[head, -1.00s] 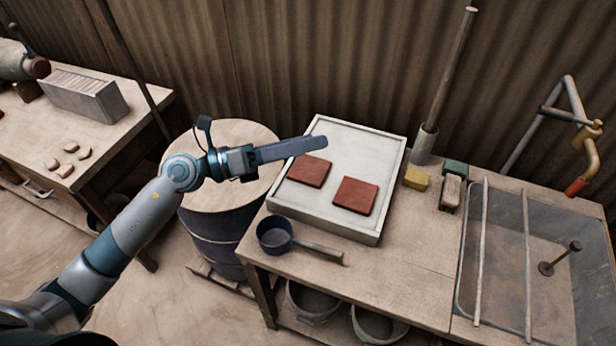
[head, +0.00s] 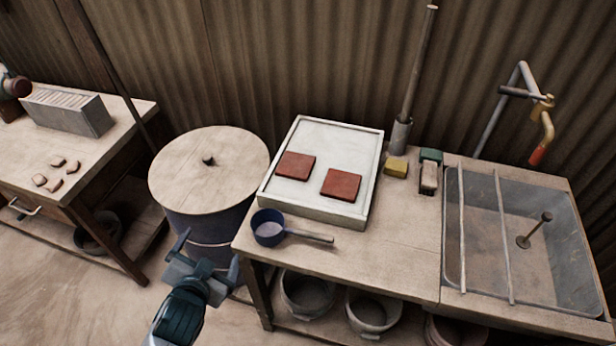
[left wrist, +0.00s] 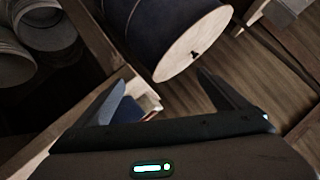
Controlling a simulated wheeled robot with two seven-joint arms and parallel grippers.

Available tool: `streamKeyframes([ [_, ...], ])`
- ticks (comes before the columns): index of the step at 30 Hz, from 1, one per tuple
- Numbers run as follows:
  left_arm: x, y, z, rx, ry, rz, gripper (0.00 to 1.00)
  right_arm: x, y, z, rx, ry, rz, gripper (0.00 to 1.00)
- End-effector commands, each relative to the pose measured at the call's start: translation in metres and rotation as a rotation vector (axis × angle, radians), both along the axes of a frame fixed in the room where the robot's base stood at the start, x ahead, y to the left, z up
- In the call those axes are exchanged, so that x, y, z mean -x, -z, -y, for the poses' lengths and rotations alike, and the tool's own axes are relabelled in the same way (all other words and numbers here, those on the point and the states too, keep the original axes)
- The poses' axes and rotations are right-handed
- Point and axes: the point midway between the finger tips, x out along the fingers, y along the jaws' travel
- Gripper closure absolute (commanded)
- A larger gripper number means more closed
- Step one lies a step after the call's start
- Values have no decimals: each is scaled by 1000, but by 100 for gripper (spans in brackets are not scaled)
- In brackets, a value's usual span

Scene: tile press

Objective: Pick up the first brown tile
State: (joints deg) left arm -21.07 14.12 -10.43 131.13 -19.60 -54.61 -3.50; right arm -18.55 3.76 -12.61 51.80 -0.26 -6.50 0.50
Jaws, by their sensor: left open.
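Two reddish-brown tiles lie flat and apart on a white tray (head: 328,211) on the workbench. The left tile (head: 295,166) is a little farther back than the right tile (head: 341,184). My left gripper (head: 210,252) is open and empty, in front of the barrel and left of the workbench, well away from the tiles. In the left wrist view its two fingers (left wrist: 160,92) stand wide apart with nothing between them. No tile can be made out in that view. My right gripper is not in view.
A lidded barrel (head: 205,170) stands left of the workbench (head: 400,245). A blue dipper (head: 268,228) lies before the tray, its handle pointing right. A yellow sponge (head: 396,166), a brush and a sink (head: 480,240) are to the right. Buckets (head: 308,295) stand below.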

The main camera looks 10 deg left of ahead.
Motion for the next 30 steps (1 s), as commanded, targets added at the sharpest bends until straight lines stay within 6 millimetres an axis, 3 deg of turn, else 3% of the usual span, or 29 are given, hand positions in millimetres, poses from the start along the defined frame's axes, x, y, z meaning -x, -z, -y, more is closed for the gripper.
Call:
streamKeyframes([
  [3, 30, 40, 7, 82, -43, -136, 7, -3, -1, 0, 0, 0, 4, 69],
  [8, 62, 94, 19, 167, -77, -286, 7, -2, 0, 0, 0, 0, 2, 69],
  [20, 74, 196, 36, 224, -62, -376, 7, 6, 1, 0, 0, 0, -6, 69],
  [26, 95, 279, 49, 270, -50, -430, 7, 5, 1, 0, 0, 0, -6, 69],
  [30, 125, 343, 59, 312, -49, -472, 7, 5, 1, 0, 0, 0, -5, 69],
])
